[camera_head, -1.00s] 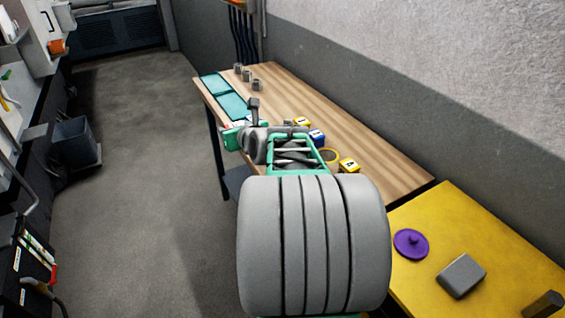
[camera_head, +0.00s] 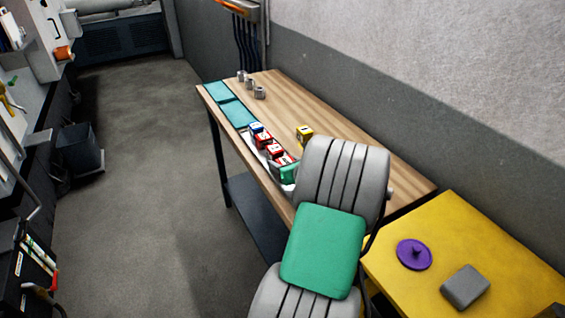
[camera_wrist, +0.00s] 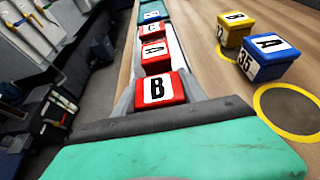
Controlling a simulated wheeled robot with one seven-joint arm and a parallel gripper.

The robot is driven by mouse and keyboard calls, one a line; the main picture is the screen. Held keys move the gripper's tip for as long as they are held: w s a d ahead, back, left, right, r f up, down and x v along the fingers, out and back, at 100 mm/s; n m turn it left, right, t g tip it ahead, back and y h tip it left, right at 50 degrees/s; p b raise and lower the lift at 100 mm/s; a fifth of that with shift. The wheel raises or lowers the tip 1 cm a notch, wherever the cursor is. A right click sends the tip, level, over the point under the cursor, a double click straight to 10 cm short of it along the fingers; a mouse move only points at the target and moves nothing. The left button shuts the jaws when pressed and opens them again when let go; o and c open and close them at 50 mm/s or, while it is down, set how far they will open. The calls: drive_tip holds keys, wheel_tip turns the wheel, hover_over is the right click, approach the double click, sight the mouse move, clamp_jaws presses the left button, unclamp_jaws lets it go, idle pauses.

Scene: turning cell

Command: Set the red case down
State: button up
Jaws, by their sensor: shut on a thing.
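A red case lettered B (camera_wrist: 160,90) is directly in front of my gripper in the wrist view. My gripper (camera_head: 289,173) is shut on it at the near end of a row of cases in a pale tray (camera_head: 253,149). The fingertips are mostly hidden, and I cannot tell whether the case touches the tray floor. Two more red cases, A (camera_wrist: 153,53) and C (camera_wrist: 151,31), stand beyond it in the row. A blue case (camera_head: 257,128) is at the row's far end.
A yellow case (camera_wrist: 236,28) and a blue case (camera_wrist: 268,58) stand right of the row, near a yellow ring (camera_wrist: 288,110). Teal mats (camera_head: 238,113) and small grey cylinders (camera_head: 259,92) lie farther back. A yellow table (camera_head: 460,235) is at near right.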

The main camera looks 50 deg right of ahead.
drive_tip(key=o, duration=1.2)
drive_tip(key=shift+o, duration=0.2)
